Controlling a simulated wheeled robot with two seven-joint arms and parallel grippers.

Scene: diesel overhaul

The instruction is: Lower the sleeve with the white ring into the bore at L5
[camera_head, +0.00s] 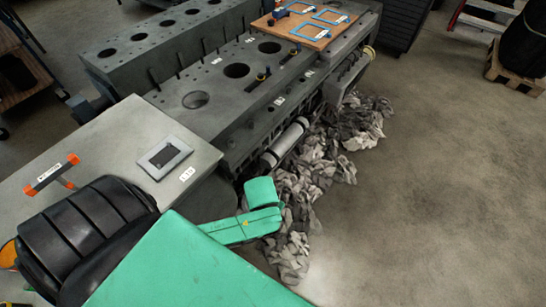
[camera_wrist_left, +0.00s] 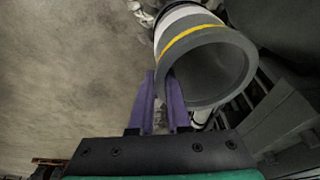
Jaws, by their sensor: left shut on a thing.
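In the left wrist view my left gripper (camera_wrist_left: 160,86) has two purple fingers closed on the near rim of a grey hollow sleeve (camera_wrist_left: 245,65). One finger appears outside the wall and one inside the opening. The sleeve is tilted, with its open end towards the camera. It has a yellow line and a white ring (camera_wrist_left: 182,14) around its outside.
A grey bench (camera_head: 120,140) at left carries an orange-ended tool (camera_head: 50,175) and a small framed plate (camera_head: 165,157). A wooden board (camera_head: 318,38) with blue frames lies on the block's far end. Crumpled rags (camera_head: 310,180) lie beside the block.

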